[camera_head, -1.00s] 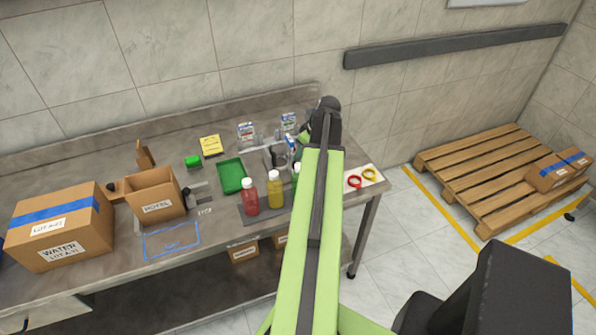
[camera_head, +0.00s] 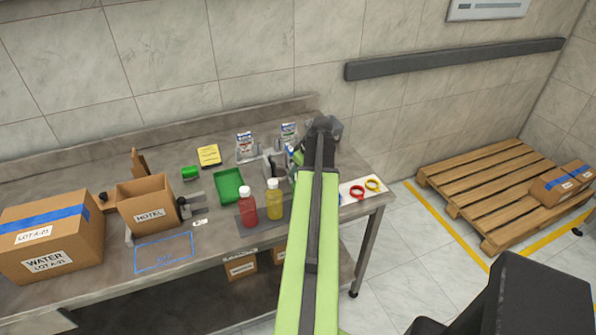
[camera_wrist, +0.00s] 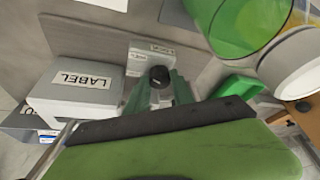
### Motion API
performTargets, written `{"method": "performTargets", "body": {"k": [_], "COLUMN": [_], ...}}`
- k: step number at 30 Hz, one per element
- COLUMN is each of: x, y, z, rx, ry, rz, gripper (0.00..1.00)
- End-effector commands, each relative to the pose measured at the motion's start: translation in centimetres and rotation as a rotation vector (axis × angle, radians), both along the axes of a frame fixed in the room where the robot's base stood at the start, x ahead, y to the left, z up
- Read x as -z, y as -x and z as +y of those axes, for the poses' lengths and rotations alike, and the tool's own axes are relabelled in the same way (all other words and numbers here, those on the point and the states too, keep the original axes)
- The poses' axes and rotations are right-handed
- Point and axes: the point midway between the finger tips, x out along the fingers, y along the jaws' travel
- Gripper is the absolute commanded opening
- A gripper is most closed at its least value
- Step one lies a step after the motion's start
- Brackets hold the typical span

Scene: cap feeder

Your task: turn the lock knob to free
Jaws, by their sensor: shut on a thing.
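In the wrist view, a round black knob (camera_wrist: 159,76) stands in front of a pale upright plate (camera_wrist: 142,57) with small lettering, too small to read. My gripper (camera_wrist: 160,92) has one green finger on each side of the knob and is shut on it. I cannot tell which marking the knob points to. In the head view, my gripper (camera_head: 321,128) is at the back right of the bench, and my arm hides the knob there.
A grey box marked LABEL (camera_wrist: 80,90) stands left of the fingers. A large green bottle (camera_wrist: 232,22) and a white cap (camera_wrist: 290,72) are close on the right. Red (camera_head: 248,208) and yellow (camera_head: 274,200) bottles stand left of my arm; a green tray (camera_head: 229,180) lies behind them.

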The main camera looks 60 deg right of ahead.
Motion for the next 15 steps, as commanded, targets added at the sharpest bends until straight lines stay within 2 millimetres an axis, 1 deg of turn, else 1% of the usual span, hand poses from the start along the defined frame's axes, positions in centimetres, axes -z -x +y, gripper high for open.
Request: {"method": "performTargets", "body": {"k": [2,8,15], "x": [0.02,0.03,0.03], "y": [0.03,0.08,0.06], "z": [0.03,0.15,0.03], "rx": [0.008,0.124,0.134], "ry": [0.000,0.001,0.000], "rz": [0.000,0.001,0.000], "gripper": [0.00,0.00,0.00]}}
